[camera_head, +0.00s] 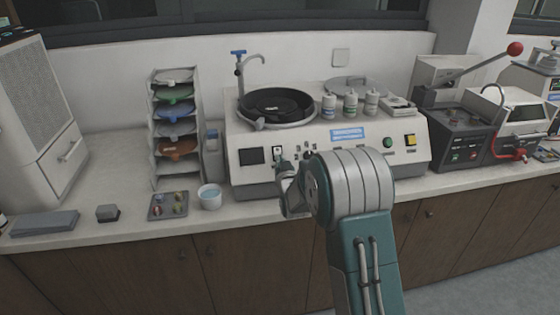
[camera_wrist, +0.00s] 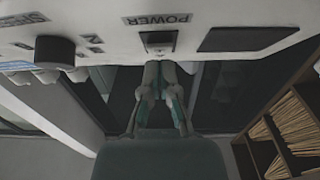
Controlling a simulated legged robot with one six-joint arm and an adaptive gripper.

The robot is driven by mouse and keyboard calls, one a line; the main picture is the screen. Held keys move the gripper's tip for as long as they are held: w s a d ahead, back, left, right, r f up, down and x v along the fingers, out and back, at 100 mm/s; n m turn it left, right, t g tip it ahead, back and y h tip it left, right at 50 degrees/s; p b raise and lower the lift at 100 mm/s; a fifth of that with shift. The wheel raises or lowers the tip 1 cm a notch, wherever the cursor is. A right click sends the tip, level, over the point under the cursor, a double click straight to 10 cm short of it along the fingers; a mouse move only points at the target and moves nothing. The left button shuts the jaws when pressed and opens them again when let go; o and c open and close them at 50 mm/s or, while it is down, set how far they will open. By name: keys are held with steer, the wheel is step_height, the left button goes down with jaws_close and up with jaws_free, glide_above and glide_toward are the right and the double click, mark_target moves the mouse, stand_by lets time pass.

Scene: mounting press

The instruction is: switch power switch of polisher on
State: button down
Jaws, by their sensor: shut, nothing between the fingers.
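The polisher (camera_head: 410,165) is a white machine with a round black basin, standing on the counter. Its power switch (camera_head: 277,150) is a small dark rocker on a light plate, low on the left of the front panel beside the dark display. In the wrist view, which is upside down, the switch (camera_wrist: 158,38) sits under the POWER label. My gripper (camera_wrist: 160,66) is shut and empty, its fingertips close to the switch; I cannot tell if they touch it. In the head view my gripper (camera_head: 283,166) is just below the switch, partly hidden by my wrist.
A dark speed knob (camera_wrist: 55,51) is beside the switch on the panel. A faucet (camera_head: 240,68) rises behind the basin. A cup of water (camera_head: 210,196) and a small tray (camera_head: 168,205) stand left of the polisher. A press (camera_head: 460,135) stands at right.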

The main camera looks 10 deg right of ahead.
steer(key=shift+w+f, duration=0.25)
steer(key=shift+w, duration=0.05)
steer(key=shift+w+f, duration=0.2)
steer(key=shift+f, duration=0.05)
